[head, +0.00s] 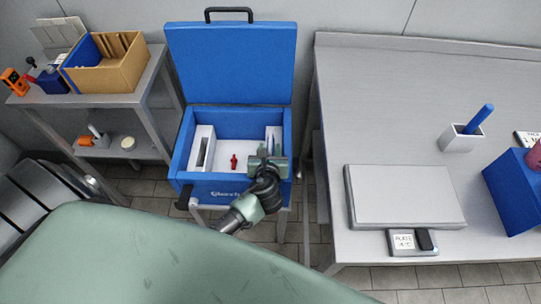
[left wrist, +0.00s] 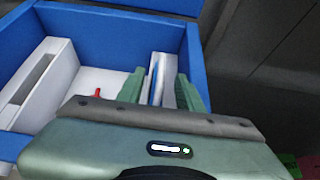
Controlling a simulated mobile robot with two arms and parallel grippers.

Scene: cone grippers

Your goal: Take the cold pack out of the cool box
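The blue cool box (head: 231,190) stands open with its lid (head: 232,62) tilted up at the back. My left gripper (head: 268,158) is over the right side of the box, pointing down into it. In the left wrist view, the green fingers of the left gripper (left wrist: 160,88) stand apart on either side of a thin upright white and blue piece, which looks like the cold pack (left wrist: 156,72). Small gaps seem to show beside it. Its lower part is hidden by my gripper. My right gripper is not in view.
Inside the box are a white slotted holder (head: 202,150) at the left and a small red object (head: 234,161) on the floor. A steel table (head: 400,110) with a pale flat slab (head: 403,194) stands to the right. A shelf (head: 140,100) with a cardboard bin (head: 108,72) is left.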

